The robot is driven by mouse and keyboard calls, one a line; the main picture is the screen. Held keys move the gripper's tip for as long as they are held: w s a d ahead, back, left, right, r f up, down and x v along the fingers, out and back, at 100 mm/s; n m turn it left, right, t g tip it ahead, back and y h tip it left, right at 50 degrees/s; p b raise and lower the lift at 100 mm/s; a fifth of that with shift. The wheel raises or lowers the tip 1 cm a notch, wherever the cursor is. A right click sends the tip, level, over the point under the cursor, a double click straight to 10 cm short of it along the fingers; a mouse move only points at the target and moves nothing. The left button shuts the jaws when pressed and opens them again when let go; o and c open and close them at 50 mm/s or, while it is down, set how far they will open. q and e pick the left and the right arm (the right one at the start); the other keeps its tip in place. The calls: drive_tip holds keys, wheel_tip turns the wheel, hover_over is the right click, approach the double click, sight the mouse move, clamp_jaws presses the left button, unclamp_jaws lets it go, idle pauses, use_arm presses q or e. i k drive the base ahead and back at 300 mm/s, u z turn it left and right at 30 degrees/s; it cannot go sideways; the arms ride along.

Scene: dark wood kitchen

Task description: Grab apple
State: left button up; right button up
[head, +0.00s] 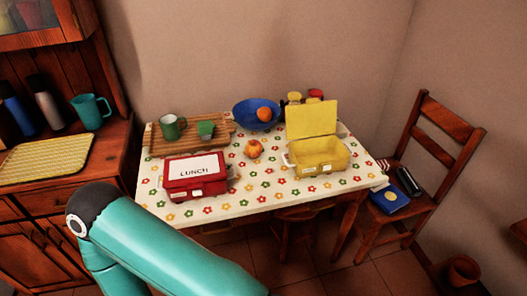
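Neither gripper shows in the head view, so I cannot see what either holds.
A closed red lunch box (195,190) and an open yellow lunch box (320,157) flank the apple. A wooden chair (443,150) stands right, a cabinet (50,190) left.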

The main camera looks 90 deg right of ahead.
sight(253, 149)
drive_tip(key=z, duration=0.05)
drive_tip(key=k, duration=1.55)
drive_tip(key=z, duration=1.25)
drive_tip(key=i, duration=1)
drive_tip(key=z, duration=0.05)
